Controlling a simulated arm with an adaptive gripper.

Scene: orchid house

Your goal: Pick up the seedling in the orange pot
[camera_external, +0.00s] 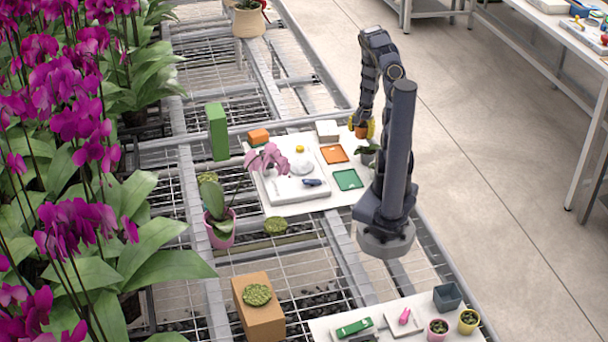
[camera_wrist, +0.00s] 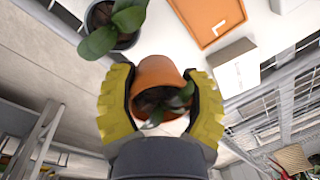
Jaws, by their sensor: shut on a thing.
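The small orange pot (camera_wrist: 158,72) with a green seedling (camera_wrist: 172,100) in dark soil is between the yellow pads of my gripper (camera_wrist: 160,84) in the wrist view. A pad presses on each side of the pot, so the gripper is shut on it. In the external view the orange pot (camera_external: 360,132) shows small between the yellow fingers of my gripper (camera_external: 362,126), at the far right part of the white board. I cannot tell whether the pot's base touches the board.
A dark grey pot with a leafy plant (camera_external: 367,152) stands close by; it also shows in the wrist view (camera_wrist: 112,27). Near it are an orange tray (camera_external: 334,154), a green tray (camera_external: 348,180) and a white box (camera_external: 327,130). A pink orchid (camera_external: 220,228) stands left.

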